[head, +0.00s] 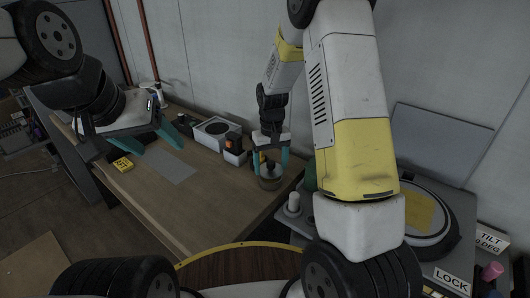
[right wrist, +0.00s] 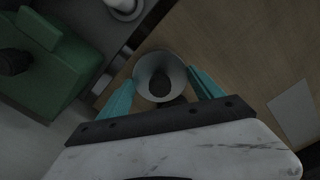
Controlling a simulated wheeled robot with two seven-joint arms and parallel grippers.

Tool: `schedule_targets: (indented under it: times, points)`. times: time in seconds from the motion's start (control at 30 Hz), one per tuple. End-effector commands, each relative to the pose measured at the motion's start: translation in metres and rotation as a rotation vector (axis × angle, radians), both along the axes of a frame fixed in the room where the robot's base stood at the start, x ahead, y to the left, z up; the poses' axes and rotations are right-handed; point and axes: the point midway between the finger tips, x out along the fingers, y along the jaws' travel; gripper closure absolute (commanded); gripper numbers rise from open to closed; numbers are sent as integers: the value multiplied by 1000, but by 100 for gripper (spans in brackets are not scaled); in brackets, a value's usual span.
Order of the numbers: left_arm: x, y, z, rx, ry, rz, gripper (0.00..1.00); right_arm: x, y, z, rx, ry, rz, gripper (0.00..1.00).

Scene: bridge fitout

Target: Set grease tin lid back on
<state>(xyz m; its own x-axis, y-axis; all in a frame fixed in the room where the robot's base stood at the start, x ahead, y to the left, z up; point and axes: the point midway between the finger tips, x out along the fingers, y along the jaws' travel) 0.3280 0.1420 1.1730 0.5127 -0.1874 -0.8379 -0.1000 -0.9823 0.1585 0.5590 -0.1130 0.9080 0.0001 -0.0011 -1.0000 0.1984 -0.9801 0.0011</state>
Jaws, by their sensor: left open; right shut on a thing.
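My right gripper (head: 271,162) points down over the right part of the wooden table. It is shut on a round grey piece, which I take to be the grease tin lid (right wrist: 147,68); its middle is dark in the right wrist view. The grease tin (head: 270,183) shows as a short grey cylinder directly below the fingertips in the head view. Whether lid and tin touch I cannot tell. My left gripper (head: 155,147) is open and empty, with teal fingers spread above the table's left part.
A console with a round dial (head: 424,212) is at right.

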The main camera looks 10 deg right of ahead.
Motion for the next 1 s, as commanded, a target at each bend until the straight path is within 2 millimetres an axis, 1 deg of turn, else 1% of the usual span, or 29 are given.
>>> schedule_targets:
  times: [0.33,0.7,1.0]
  points:
    - [0,0,0,0,0,0,36,0,0,-1,0,0,0,71]
    - [0,0,0,0,0,0,36,0,0,-16,0,1,0,71]
    - [0,0,0,0,0,0,36,0,0,-18,0,0,-1,71]
